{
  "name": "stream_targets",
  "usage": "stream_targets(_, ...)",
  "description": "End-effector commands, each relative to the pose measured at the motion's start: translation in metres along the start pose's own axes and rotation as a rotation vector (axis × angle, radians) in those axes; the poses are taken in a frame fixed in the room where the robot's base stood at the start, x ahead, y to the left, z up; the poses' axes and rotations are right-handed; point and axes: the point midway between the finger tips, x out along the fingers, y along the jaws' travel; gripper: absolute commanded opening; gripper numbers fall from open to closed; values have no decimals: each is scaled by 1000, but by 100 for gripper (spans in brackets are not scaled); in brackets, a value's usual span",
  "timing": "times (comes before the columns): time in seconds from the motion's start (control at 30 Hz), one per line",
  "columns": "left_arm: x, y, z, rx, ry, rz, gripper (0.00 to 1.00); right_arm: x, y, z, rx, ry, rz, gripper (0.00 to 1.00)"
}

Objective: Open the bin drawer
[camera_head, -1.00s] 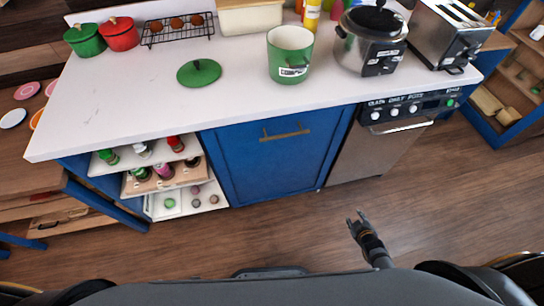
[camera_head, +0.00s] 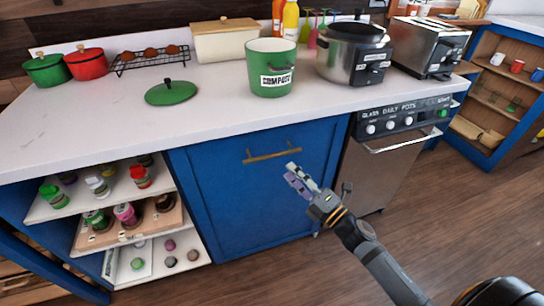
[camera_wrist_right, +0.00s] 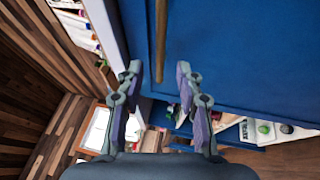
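The bin drawer (camera_head: 250,195) is a blue front under the white counter, with a brass bar handle (camera_head: 272,156) near its top. It looks shut. My right gripper (camera_head: 296,178) is in front of the drawer, just below and right of the handle, and apart from it. In the right wrist view, the two fingers of my right gripper (camera_wrist_right: 160,78) are spread with nothing between them. The brass handle (camera_wrist_right: 161,40) runs upright beyond the fingertips there, in line with the gap. My left gripper is not in view.
A green compost bucket (camera_head: 270,80) and its lid (camera_head: 171,93) stand on the counter (camera_head: 120,118). Left of the drawer are open shelves with jars (camera_head: 127,214). Right of it is a dishwasher (camera_head: 385,165) with a bar handle. The floor in front is clear.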

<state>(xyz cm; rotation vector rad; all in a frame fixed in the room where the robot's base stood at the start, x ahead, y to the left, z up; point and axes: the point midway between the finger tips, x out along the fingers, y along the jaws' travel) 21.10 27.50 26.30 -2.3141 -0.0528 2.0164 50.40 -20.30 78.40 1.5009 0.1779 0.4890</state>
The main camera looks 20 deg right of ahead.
Motion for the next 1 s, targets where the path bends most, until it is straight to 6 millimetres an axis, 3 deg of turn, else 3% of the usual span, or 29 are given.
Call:
stream_targets(0.1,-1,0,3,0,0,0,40,13,2,1,4,-4,0,36)
stream_targets(0.3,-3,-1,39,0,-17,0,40,52,6,2,8,-7,2,36)
stream_targets(0.5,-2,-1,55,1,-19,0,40,82,1,1,5,-5,-3,36)
stream_targets(0.87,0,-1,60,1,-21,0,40,90,-2,1,4,-3,-5,36)
stream_targets(1.0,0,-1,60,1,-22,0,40,90,-2,1,4,-3,-5,21)
